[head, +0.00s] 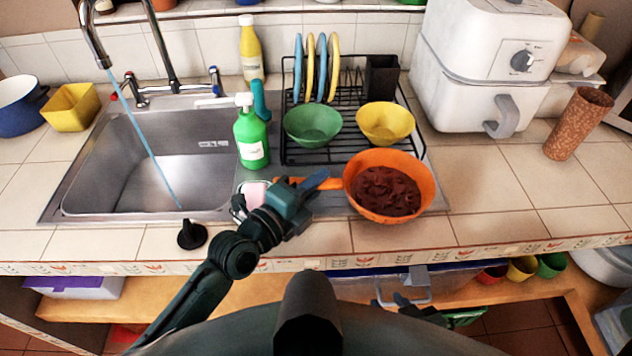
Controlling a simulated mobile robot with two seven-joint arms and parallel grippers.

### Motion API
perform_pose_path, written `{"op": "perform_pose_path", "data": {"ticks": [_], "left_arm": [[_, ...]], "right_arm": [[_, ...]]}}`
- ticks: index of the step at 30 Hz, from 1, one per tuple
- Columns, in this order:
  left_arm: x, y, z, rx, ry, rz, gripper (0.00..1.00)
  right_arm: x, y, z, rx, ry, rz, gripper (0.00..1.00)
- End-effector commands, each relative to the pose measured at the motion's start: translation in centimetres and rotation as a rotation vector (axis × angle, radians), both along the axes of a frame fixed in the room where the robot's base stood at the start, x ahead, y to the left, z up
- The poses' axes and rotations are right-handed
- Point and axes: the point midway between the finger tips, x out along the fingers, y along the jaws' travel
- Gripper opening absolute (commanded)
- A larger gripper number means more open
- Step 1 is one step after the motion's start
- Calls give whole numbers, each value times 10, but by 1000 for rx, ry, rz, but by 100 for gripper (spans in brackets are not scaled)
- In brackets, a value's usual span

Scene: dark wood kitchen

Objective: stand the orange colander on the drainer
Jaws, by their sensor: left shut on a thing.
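The orange colander (428,186) is at the counter's front, just in front of the drainer, with its opening facing up. Dark reddish-brown pieces (385,190) show inside it. Its orange handle points left, and my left gripper (306,184) is shut on that handle. I cannot tell whether the colander touches the surface below. The black wire drainer (345,150) stands behind it, holding several blue and yellow plates, a green bowl (313,125), a yellow bowl (385,123) and a black holder (381,76). My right gripper (410,306) is low, below the counter edge; its jaws are unclear.
A green soap bottle (251,136) stands between the sink (130,160) and drainer. Water runs from the tap (92,30). A black stopper (191,234) is at the sink's front. A white air fryer (480,80) stands right of the drainer. The counter at the right front is clear.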

Motion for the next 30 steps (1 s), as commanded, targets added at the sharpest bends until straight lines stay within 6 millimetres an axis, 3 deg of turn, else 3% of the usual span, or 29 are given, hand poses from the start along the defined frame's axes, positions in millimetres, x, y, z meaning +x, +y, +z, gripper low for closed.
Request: {"op": "perform_pose_path", "data": {"ticks": [3, 4, 11, 21, 30], "left_arm": [[0, 0, -3, -4, -3, 1, 0], [0, 0, -3, -1, -1, 0, 15], [0, 0, -3, 0, 0, 0, 34], [-2, 2, 1, 1, 1, 0, 34], [-45, 40, 1, 4, 0, -1, 34]], "right_arm": [[1, 1, -3, 1, -3, 1, 35], [2, 1, -1, 1, -5, 1, 35], [5, 2, 1, 4, -10, 1, 35], [4, 2, 1, 4, -5, -1, 35], [2, 2, -8, 5, 0, -1, 35]]}}
